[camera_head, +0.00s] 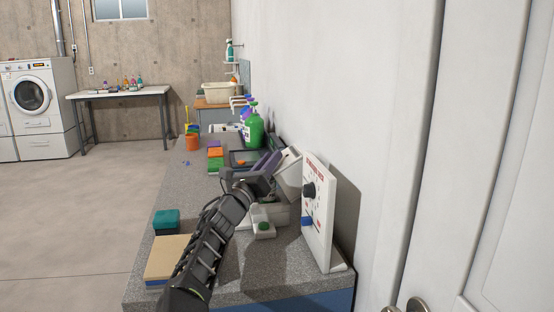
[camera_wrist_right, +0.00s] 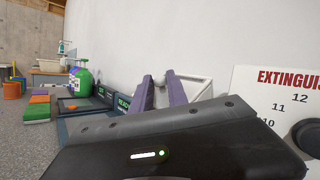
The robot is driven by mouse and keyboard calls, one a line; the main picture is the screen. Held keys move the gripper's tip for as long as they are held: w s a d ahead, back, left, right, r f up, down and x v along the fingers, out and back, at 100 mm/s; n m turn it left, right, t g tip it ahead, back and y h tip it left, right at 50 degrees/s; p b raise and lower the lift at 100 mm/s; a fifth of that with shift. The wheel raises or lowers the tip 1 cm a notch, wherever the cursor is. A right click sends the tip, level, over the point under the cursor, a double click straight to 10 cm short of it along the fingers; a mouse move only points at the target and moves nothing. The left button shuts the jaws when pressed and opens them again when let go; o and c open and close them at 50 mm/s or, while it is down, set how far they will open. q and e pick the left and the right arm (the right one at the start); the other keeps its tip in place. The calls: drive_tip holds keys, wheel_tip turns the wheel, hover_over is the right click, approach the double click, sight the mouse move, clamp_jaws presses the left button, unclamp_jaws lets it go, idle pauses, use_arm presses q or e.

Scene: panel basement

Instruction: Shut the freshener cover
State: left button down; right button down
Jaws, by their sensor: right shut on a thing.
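The freshener's white cover (camera_head: 289,176) is tilted up near the wall, left of the upright white panel. Its grey-white body (camera_head: 277,213) sits below on the grey counter, partly hidden by my arm. My right gripper (camera_head: 268,163), with purple fingers, is at the cover's upper left side. In the right wrist view, the purple fingers (camera_wrist_right: 160,90) stand close together against the white cover (camera_wrist_right: 197,88), shut on part of it; the exact contact is hard to see. My left gripper is not in view.
An upright panel with a black dial (camera_head: 318,205) stands close on the right. A small white item with a green spot (camera_head: 263,229) lies in front. A green bottle (camera_head: 253,128), sponges (camera_head: 215,159) and a tan block (camera_head: 168,256) are on the counter. The wall runs along the right.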

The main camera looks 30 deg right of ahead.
drive_tip(key=shift+w+a+f, duration=0.1)
drive_tip(key=shift+a+f, duration=0.15)
drive_tip(key=shift+a, duration=0.05)
drive_tip(key=c, duration=1.3)
unclamp_jaws()
drive_tip(key=shift+c, duration=0.2)
drive_tip(key=r+v, duration=0.2)
drive_tip(key=v, duration=0.6)
drive_tip(key=s+a+r+v, duration=0.1)
drive_tip(key=v, duration=0.7)
drive_tip(key=shift+a+r+p, duration=0.15)
drive_tip(key=shift+r+p, duration=0.2)
drive_tip(key=shift+p, duration=0.05)
